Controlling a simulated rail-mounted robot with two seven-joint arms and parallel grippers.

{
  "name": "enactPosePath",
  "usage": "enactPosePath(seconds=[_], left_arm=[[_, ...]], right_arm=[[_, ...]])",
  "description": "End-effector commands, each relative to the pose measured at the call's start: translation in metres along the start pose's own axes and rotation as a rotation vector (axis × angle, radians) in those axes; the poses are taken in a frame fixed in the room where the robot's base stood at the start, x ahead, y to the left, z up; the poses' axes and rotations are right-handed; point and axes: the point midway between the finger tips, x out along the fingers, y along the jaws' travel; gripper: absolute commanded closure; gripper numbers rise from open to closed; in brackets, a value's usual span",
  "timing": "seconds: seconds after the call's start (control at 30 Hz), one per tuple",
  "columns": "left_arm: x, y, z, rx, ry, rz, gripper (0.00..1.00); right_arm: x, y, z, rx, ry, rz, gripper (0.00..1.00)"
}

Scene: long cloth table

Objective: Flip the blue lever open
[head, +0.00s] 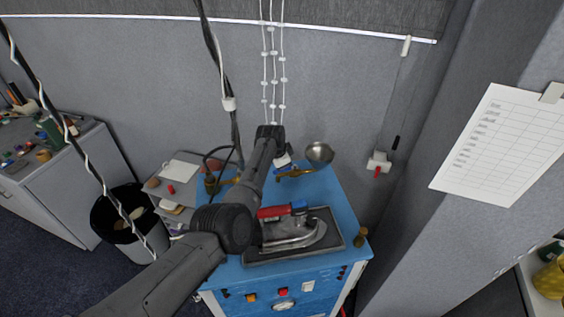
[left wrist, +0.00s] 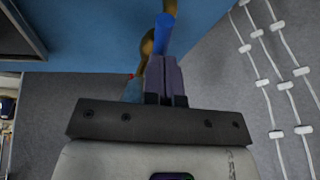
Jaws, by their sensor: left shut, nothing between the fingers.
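The blue lever (left wrist: 164,30) shows in the left wrist view as a short blue bar beside brass fittings (left wrist: 148,46), above the blue worktop. My left gripper (left wrist: 161,60) is shut and empty, with its fingertips close to the lower end of the lever. I cannot tell whether they touch it. In the head view my left arm reaches over the worktop to its back edge, and the gripper (head: 286,163) is small beside a brass fitting (head: 296,172). I cannot make out the blue lever in the head view. My right gripper is in neither view.
An iron with a red and blue handle (head: 283,211) sits on a dark tray (head: 345,245) on the blue worktop (head: 330,190). A metal bowl (head: 320,153) is at the back. White beaded cords (head: 273,80) hang behind. A black bin (head: 122,232) stands left.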

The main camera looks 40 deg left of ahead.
Motion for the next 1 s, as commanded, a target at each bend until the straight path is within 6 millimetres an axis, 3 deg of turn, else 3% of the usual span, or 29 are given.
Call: enactPosePath(seconds=[0.17, 0.5, 0.57, 1.0], left_arm=[[-0.009, 0.002, -0.006, 0.003, 0.0, 0.001, 1.0], [-0.039, 0.016, -0.029, 0.014, 0.002, 0.004, 1.0], [-0.04, 0.017, -0.026, 0.012, 0.004, 0.001, 1.0], [-0.101, 0.02, -0.027, 0.013, 0.005, 0.001, 1.0]], right_arm=[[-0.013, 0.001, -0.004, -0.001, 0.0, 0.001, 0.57], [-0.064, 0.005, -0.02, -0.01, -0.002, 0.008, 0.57], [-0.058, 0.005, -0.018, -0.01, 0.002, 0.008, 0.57], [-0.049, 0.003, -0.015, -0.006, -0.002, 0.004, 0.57]])
